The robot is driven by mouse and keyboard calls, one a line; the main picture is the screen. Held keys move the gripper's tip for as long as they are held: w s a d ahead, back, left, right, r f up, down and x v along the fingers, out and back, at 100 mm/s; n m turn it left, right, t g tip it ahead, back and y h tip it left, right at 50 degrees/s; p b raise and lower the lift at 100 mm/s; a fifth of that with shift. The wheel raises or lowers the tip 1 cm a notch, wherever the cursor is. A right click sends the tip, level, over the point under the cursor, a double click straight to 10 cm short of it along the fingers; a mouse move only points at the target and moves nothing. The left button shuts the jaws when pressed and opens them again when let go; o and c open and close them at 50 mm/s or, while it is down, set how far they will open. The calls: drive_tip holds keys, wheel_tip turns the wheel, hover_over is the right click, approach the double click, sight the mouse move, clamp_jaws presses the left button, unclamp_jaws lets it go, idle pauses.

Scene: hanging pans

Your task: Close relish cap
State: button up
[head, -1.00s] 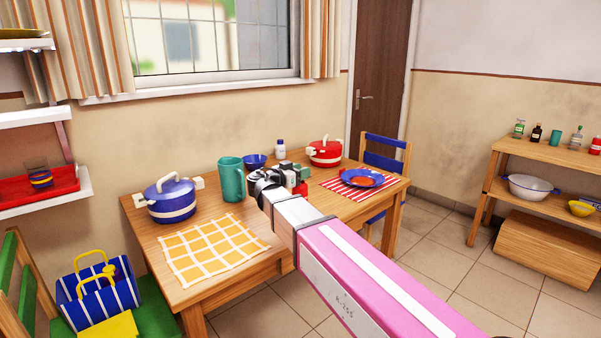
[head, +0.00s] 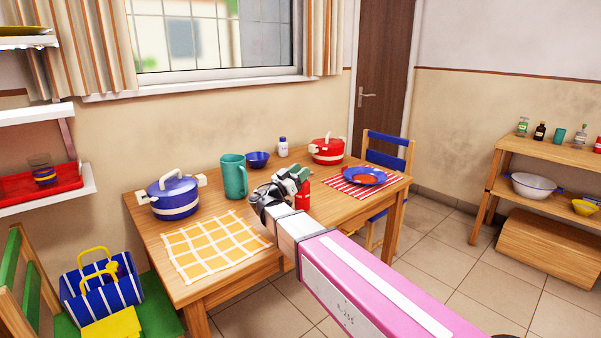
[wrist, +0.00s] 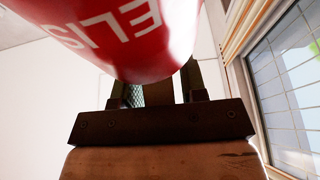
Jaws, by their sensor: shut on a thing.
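The red relish bottle (head: 303,193) stands upright at the near side of the wooden table, to the right of my gripper. A small green part, seemingly its cap (head: 302,172), shows at its top. My gripper (head: 290,180) is at the bottle's upper end and shut there. In the wrist view the red bottle (wrist: 130,35) with white letters "ELIS" looks upside down and very close. My gripper's dark fingers (wrist: 160,94) lie behind its lower edge in that picture. The fingertips, the cap and the exact contact are hidden by the bottle.
On the table (head: 215,290) stand a blue pot (head: 172,200), teal mug (head: 233,178), blue bowl (head: 257,158), white bottle (head: 283,148) and red pot (head: 327,152). A blue plate (head: 364,177) lies on a striped mat. The yellow checked mat (head: 215,245) is bare.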

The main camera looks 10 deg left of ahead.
drive_tip(key=o, duration=0.9)
drive_tip(key=shift+s+a, duration=0.1)
drive_tip(key=shift+s+a+f, duration=0.2)
drive_tip(key=s+a, duration=0.6)
drive_tip(key=s, duration=0.1)
drive_tip(key=s+a, duration=0.3)
drive_tip(key=shift+s+a+f, duration=0.1)
drive_tip(key=shift+s+f, duration=0.2)
drive_tip(key=shift+f, duration=0.1)
drive_tip(key=shift+c, duration=0.2)
